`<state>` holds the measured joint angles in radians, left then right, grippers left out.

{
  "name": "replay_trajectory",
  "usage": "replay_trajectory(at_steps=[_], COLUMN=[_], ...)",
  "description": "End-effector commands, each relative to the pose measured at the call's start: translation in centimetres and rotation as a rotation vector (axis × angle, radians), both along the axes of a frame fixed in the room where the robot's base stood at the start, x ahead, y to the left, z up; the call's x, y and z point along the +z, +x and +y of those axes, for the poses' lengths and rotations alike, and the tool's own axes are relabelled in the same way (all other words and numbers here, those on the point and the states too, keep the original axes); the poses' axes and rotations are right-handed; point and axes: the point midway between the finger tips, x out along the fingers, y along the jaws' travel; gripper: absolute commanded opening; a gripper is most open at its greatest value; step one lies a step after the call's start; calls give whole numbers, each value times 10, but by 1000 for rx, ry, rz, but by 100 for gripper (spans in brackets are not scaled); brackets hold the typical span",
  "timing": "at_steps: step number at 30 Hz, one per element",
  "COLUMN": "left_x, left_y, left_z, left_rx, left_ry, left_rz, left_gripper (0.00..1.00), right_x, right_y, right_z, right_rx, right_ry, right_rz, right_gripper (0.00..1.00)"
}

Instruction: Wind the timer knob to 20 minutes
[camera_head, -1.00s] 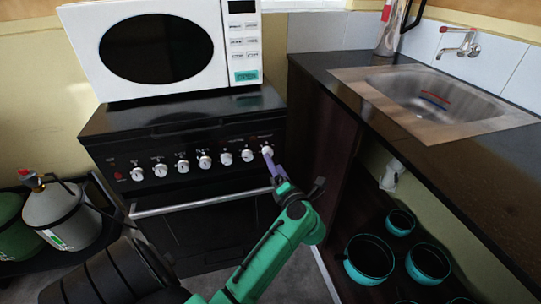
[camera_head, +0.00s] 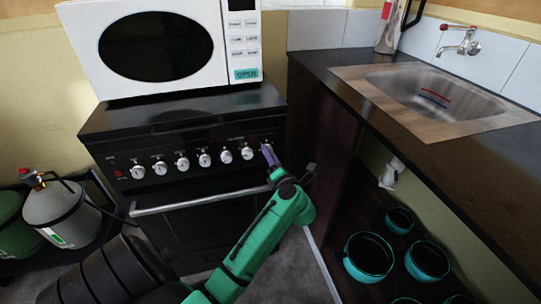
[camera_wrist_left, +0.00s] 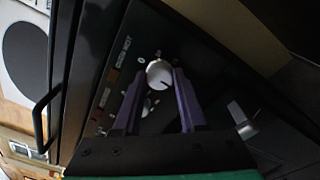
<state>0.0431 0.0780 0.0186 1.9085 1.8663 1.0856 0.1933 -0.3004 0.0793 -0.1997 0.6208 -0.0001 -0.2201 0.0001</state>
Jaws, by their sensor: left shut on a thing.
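The timer knob is the rightmost in the row on the black cooker's front panel (camera_head: 190,162). In the head view it is mostly hidden behind my left gripper (camera_head: 268,152), whose purple fingers reach the panel there. In the left wrist view, the round white knob (camera_wrist_left: 159,73) with a small dark mark sits between the tips of the purple fingers of my left gripper (camera_wrist_left: 160,78). The gripper is shut on it. The minute markings are too small to read. My right gripper is not in view.
Several other white knobs (camera_head: 204,160) line the panel to the left. The oven handle (camera_head: 195,203) runs below. A white microwave (camera_head: 240,45) stands on the cooker. At right are a counter with a sink (camera_head: 425,90) and teal pots (camera_head: 368,257) below.

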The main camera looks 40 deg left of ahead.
Motion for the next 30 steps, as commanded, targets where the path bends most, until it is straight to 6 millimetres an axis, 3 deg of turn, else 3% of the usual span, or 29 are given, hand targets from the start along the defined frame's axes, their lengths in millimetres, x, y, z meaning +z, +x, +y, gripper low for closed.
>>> replay_trajectory(at_steps=[28, 29, 30], left_x=[-1, -1, -1], left_y=[0, 0, 0], left_z=[-1, -1, -1], left_rx=[0, 0, 0], left_ry=[-2, -2, -2], left_rz=[1, 1, 1], left_gripper=[0, 45, 60], right_x=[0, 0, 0], right_y=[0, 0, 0], right_z=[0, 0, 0], right_rx=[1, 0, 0], right_ry=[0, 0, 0], right_rz=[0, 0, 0], right_gripper=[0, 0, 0])
